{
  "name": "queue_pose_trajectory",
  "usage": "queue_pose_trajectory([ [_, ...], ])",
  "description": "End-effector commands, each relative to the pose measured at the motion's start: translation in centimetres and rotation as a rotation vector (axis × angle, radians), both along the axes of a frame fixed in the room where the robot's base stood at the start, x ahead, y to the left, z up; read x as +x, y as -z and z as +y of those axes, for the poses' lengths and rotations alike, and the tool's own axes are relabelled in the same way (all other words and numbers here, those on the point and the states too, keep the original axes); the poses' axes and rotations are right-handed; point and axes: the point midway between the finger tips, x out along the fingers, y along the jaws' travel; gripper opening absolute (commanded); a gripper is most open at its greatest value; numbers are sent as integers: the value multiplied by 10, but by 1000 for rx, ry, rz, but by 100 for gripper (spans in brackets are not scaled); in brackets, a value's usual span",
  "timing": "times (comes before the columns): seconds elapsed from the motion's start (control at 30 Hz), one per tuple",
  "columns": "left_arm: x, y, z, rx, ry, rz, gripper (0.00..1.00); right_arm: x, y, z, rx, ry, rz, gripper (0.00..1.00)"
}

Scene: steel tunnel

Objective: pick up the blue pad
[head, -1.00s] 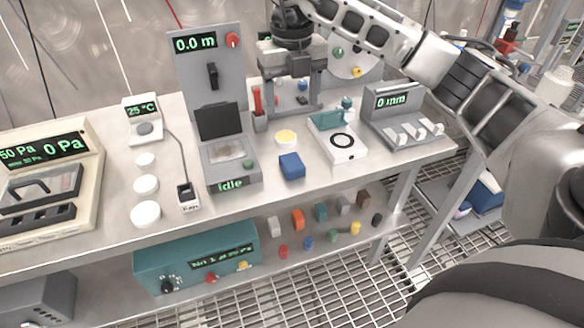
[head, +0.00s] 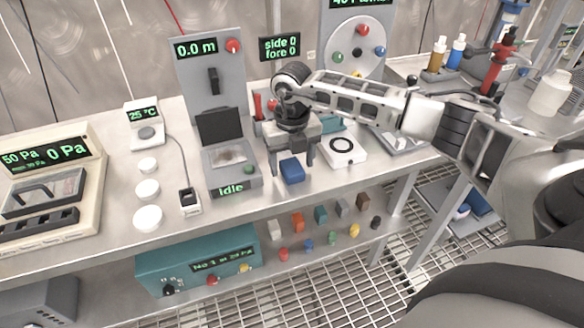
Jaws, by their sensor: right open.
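The blue pad (head: 292,171) is a small blue block on the steel bench top, near the front edge, right of the grey device marked "Idle". My right gripper (head: 292,168) points down over it, with one finger on the left and one on the right of the pad. The jaws are open. I cannot tell whether the fingers touch the pad or how far they are above the bench. My left gripper is not in view.
The grey "Idle" device (head: 229,180) stands close on the left. A white device with a black ring (head: 344,150) stands close on the right. Small coloured blocks lie on the lower shelf (head: 330,255). A tall grey panel (head: 208,80) stands behind.

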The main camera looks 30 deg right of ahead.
Motion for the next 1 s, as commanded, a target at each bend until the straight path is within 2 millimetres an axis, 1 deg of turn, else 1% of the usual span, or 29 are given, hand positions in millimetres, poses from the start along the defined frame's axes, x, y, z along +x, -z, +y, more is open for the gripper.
queue_pose_trajectory([
  [0.1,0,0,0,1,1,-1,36,0,4,0,0,-1,-2,66],
  [0.27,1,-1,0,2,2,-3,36,0,4,0,0,-1,-2,66],
  [0.37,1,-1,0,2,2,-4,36,0,4,0,0,-1,-2,41],
  [0.4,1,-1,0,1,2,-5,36,0,4,0,0,-1,-2,30],
  [0.43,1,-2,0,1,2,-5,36,0,4,0,1,-1,-2,22],
  [0.47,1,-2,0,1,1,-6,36,0,4,0,0,-1,-2,18],
  [0.8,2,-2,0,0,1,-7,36,1,2,0,1,-1,-2,18],
  [0.93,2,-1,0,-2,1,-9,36,1,-6,0,0,-1,-3,18],
  [1.0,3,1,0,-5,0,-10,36,1,-15,0,0,-2,-5,18],
])
